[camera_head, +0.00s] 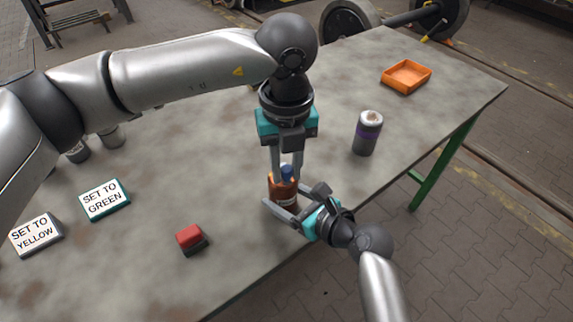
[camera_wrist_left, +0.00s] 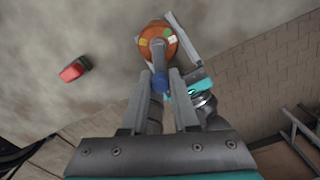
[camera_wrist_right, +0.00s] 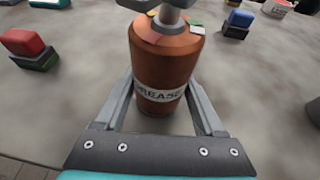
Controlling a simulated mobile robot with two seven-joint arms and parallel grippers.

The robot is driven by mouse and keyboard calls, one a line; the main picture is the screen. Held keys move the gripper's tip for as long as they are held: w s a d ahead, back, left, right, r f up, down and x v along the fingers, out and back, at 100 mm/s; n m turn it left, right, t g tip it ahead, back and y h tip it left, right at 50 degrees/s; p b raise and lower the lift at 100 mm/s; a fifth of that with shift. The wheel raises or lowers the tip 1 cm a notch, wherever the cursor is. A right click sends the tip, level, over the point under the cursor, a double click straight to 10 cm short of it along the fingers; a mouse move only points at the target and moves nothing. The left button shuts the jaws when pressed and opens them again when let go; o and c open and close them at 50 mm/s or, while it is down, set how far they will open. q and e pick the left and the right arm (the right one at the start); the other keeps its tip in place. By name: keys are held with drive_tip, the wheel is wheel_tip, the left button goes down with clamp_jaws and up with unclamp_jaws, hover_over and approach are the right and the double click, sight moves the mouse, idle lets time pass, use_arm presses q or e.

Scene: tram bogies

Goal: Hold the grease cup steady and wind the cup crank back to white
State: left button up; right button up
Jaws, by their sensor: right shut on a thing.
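The grease cup (camera_head: 283,187) is a brown-orange cylinder standing upright on the table, with a label reading partly "GREASE" in the right wrist view (camera_wrist_right: 160,70). Its top (camera_wrist_left: 160,36) carries coloured patches, including green and yellow. A grey crank with a blue knob (camera_wrist_left: 159,82) sits on top, its arm pointing toward my left wrist camera. I cannot tell which colour it marks. My right gripper (camera_wrist_right: 160,100) is shut on the cup's body from the side. My left gripper (camera_head: 287,178) points down from above, open, its fingers either side of the blue knob with some gap.
A red block on a dark base (camera_head: 191,238) lies left of the cup. A grey can with a purple band (camera_head: 368,132) and an orange tray (camera_head: 406,76) stand to the right. Signs read "SET TO GREEN" (camera_head: 104,199) and "SET TO YELLOW" (camera_head: 36,235). The table's front edge is close to the cup.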

use_arm(q)
clamp_jaws()
drive_tip(key=n, duration=0.2)
drive_tip(key=d+n, duration=0.1)
drive_tip(key=n, duration=0.1)
drive_tip(key=shift+w, duration=0.2)
